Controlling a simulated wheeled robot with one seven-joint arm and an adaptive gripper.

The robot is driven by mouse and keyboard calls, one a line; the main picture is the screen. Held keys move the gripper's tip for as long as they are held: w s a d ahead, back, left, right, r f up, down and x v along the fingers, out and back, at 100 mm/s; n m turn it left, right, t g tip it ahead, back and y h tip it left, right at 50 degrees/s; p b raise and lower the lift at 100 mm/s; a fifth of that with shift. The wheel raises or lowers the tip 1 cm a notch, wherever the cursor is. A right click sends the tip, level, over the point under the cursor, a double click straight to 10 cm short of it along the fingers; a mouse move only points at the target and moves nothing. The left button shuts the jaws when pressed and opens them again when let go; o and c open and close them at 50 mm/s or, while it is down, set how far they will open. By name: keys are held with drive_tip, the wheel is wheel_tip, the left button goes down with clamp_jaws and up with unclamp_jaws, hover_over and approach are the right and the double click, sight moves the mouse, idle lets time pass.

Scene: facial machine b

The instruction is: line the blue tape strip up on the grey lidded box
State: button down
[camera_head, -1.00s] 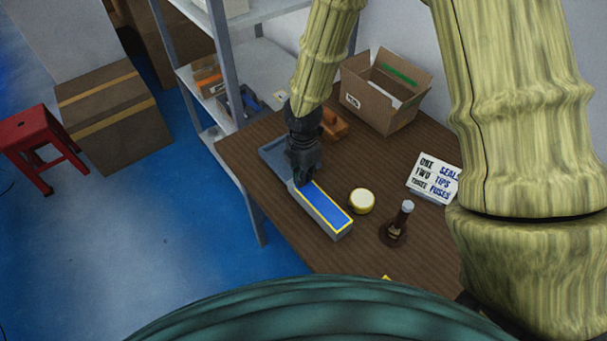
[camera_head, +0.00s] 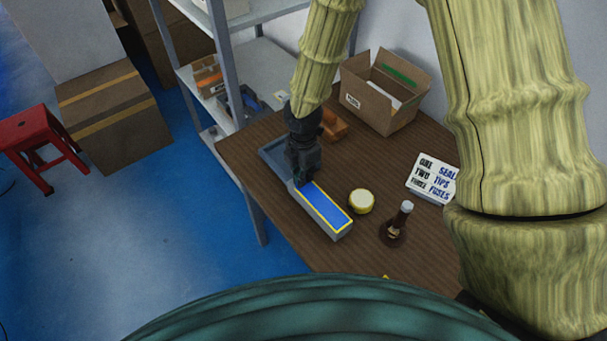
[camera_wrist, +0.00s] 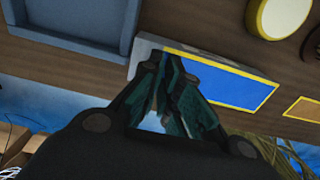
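The grey lidded box (camera_head: 339,235) lies on the brown table, long and low. A blue tape strip (camera_head: 325,206) lies flat along its top, with a yellow border around it. In the wrist view, the strip (camera_wrist: 232,87) and the grey box end (camera_wrist: 143,50) show beyond the fingers. My gripper (camera_head: 301,182) points down at the far left end of the strip. In the wrist view, my gripper's fingertips (camera_wrist: 168,60) come together over that end and hide its corner. Nothing clear shows held between them; whether they touch the strip is unclear.
A blue-grey tray (camera_head: 270,152) stands just behind the box. A round yellow-rimmed tin (camera_head: 361,201) and a dark bottle (camera_head: 398,222) stand to the right. An open carton (camera_head: 377,105), an orange-brown block (camera_head: 333,126) and a labelled white box (camera_head: 432,181) stand farther off.

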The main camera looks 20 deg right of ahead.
drive_tip(key=c, duration=1.6)
unclamp_jaws()
drive_tip(key=shift+o, duration=0.2)
drive_tip(key=shift+r, duration=0.1)
drive_tip(key=shift+r+p, duration=3.3)
drive_tip(key=shift+r, duration=0.1)
